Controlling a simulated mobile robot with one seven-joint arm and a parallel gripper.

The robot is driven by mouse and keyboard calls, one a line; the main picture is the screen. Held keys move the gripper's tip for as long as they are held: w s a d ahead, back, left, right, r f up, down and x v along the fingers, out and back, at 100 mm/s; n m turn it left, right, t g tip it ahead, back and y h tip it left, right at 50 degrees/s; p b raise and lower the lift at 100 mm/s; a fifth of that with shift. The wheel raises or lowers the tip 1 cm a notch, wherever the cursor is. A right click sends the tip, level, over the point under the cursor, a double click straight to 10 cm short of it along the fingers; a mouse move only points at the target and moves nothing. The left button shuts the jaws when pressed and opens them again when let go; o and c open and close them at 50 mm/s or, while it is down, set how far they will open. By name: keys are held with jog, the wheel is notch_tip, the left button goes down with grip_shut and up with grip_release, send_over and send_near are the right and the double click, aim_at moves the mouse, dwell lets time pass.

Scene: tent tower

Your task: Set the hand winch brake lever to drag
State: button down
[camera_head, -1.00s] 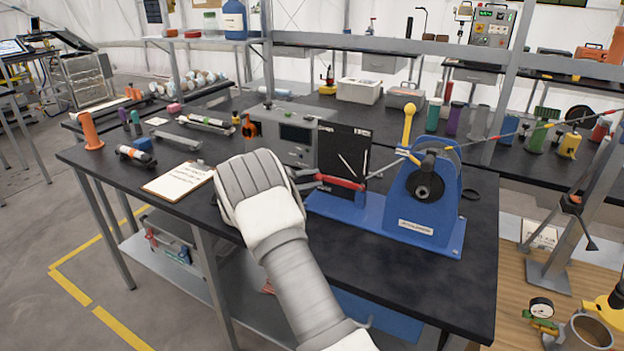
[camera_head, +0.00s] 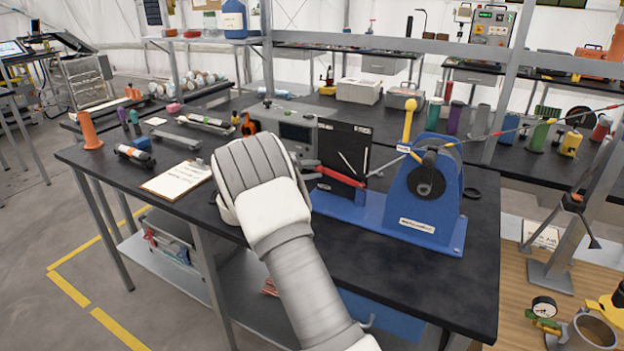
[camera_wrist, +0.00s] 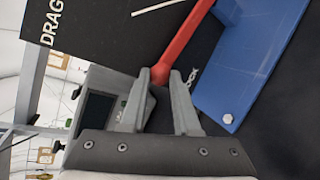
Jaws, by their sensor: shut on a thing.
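The hand winch (camera_head: 422,195) is blue, with a dark hub and a yellow-knobbed lever on top, on a blue base plate (camera_head: 330,204). A black panel (camera_head: 335,143) with white lines stands at the plate's left. The red brake lever (camera_head: 342,176) runs across the panel's lower part, its free end to the left. In the wrist view, the DRAG label (camera_wrist: 52,22) is at the upper left, and a partly hidden label near the fingers seems to read LOCK. My gripper (camera_wrist: 162,95) is shut on the red lever's end (camera_wrist: 160,73). My wrist partly hides the gripper in the head view.
A clipboard (camera_head: 176,182) lies left of my arm on the black bench. A grey instrument box (camera_head: 290,128) stands behind the panel. A rope runs right from the winch. The bench front right of my arm is clear.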

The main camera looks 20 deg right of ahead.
jog(key=r+m+b, duration=0.1)
jog(key=b, duration=0.1)
jog(key=s+d+r+m+t+y+b, duration=0.1)
jog(key=r, duration=0.1)
jog(key=s+r+m+y+b, duration=0.1)
jog(key=r+b, duration=0.1)
jog(key=shift+d+b, duration=0.2)
jog(key=shift+b, duration=0.15)
jog(key=shift+s+d+r+m+t+y+b, duration=0.2)
jog(key=shift+s+d+r+m+t+b, duration=0.15)
jog(key=shift+r+b, duration=0.25)
jog(key=shift+s+d+r+m+t+y+b, duration=0.2)
jog(key=shift+s+r+m+t+b, duration=0.05)
jog(key=shift+r+m+b, duration=0.3)
jog(key=c, duration=0.9)
grip_release()
jog(key=shift+a, duration=0.1)
jog(key=p+v, duration=0.1)
jog(key=v, duration=1.6)
jog(key=shift+s+a+r, duration=0.1)
